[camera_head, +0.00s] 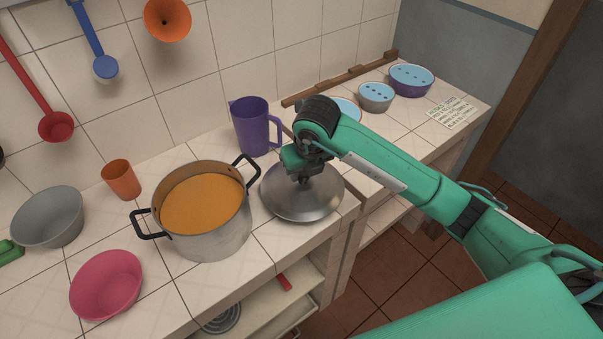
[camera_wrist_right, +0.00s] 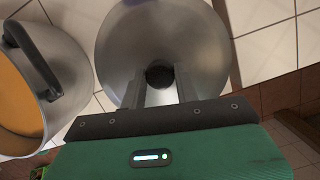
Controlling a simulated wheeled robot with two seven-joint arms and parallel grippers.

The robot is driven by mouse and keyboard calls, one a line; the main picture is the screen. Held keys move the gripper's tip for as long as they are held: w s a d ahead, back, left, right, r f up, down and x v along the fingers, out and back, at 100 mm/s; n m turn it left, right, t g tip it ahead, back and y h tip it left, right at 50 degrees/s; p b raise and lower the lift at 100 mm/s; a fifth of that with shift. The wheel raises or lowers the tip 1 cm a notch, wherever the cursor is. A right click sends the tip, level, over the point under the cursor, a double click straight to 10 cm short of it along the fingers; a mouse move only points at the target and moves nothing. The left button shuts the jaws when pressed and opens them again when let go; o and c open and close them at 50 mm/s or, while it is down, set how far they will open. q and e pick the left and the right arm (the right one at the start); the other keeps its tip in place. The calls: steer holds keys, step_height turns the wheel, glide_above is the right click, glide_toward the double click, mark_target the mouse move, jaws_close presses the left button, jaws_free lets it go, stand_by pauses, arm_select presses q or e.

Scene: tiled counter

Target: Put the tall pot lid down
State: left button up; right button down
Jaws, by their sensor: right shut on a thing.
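The tall pot lid (camera_head: 318,205) is a round grey metal lid with a dark knob. In the head view it is at the counter's front edge, right of the pot. My right gripper (camera_head: 305,182) is above it, shut on its knob. The right wrist view shows the lid (camera_wrist_right: 125,45) beyond the fingers and the knob between the fingertips (camera_wrist_right: 159,77). Whether the lid touches the counter is hard to tell. The metal pot (camera_head: 215,240), with black handles and orange contents, stands uncovered to the left. It also shows in the right wrist view (camera_wrist_right: 70,65). My left gripper is out of view.
A purple pitcher (camera_head: 254,127) stands behind the lid. An orange cup (camera_head: 121,180), grey bowl (camera_head: 48,217) and pink bowl (camera_head: 106,286) are left of the pot. Lidded bowls (camera_head: 411,80) stand at the far right. An open shelf (camera_head: 255,310) is below the counter.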

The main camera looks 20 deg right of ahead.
mark_target(303, 174)
steer(key=shift+w+a, duration=0.15)
steer(key=shift+w, duration=0.25)
step_height(303, 174, down, 3)
steer(key=shift+r+p, duration=0.15)
steer(key=shift+p, duration=0.55)
steer(key=shift+f, duration=0.35)
steer(key=shift+f, duration=0.1)
steer(key=shift+f, duration=0.15)
steer(key=c, duration=1)
jaws_free()
steer(key=shift+c, duration=0.2)
